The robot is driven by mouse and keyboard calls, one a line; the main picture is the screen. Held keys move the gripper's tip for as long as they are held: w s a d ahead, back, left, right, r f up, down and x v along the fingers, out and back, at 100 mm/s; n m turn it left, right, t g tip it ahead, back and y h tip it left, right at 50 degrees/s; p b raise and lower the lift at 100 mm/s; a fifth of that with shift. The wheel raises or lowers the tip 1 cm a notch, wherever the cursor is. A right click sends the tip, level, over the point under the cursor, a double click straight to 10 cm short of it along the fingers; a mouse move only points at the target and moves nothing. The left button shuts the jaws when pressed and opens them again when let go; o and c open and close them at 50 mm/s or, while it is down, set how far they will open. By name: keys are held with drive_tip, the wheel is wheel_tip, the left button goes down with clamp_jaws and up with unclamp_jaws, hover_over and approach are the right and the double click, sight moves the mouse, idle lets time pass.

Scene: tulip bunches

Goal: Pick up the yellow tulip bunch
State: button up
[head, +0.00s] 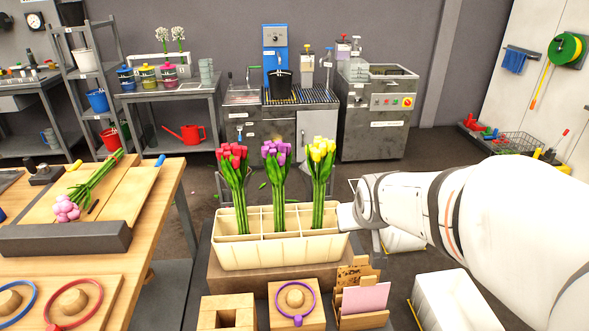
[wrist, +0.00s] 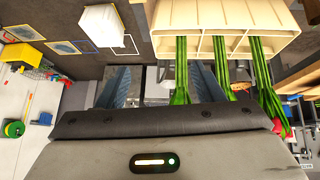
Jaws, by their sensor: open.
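The yellow tulip bunch (head: 322,162) stands upright in the right part of a cream divided crate (head: 280,252). The purple bunch (head: 277,165) stands in the middle and the red bunch (head: 233,170) on the left. My gripper (wrist: 160,72) is open, at the crate's right side, close to the yellow bunch. In the wrist view, the nearest green stems (wrist: 180,50) show between the two blue fingers, nearer the right finger. Their flower heads are hidden there by my gripper body. I cannot tell whether the stems touch a finger.
A wooden bench (head: 150,205) with a pink tulip bunch (head: 90,190) stands at left. Wooden blocks (head: 227,312) and a card holder (head: 362,300) stand in front of the crate. A white bin (head: 455,305) is at lower right. Open floor lies behind the crate.

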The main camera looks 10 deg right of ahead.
drive_tip(key=w+d+f+t+b, duration=0.2)
drive_tip(key=w+f+t+b, duration=0.15)
drive_tip(key=w+f, duration=0.5)
drive_tip(key=n+t+y+b, duration=0.3)
drive_tip(key=t+y+b, duration=0.3)
drive_tip(key=b, duration=0.5)
approach(316, 201)
drive_tip(key=w+d+f, duration=0.1)
drive_tip(key=w+f, duration=0.2)
drive_tip(key=w, duration=0.2)
drive_tip(key=shift+w+f+n, duration=0.2)
drive_tip(key=shift+f+n, duration=0.05)
drive_tip(key=shift+n, duration=0.05)
drive_tip(key=shift+w+a+t+y, duration=0.25)
drive_tip(key=shift+w+y, duration=0.15)
drive_tip(key=shift+w, duration=0.15)
drive_tip(key=x, duration=0.4)
drive_tip(key=b+x, duration=0.1)
drive_tip(key=x, duration=0.1)
drive_tip(key=shift+w+a+r, duration=0.2)
drive_tip(key=shift+a, duration=0.2)
drive_tip(key=shift+c, duration=0.4)
drive_tip(key=c, duration=1.2)
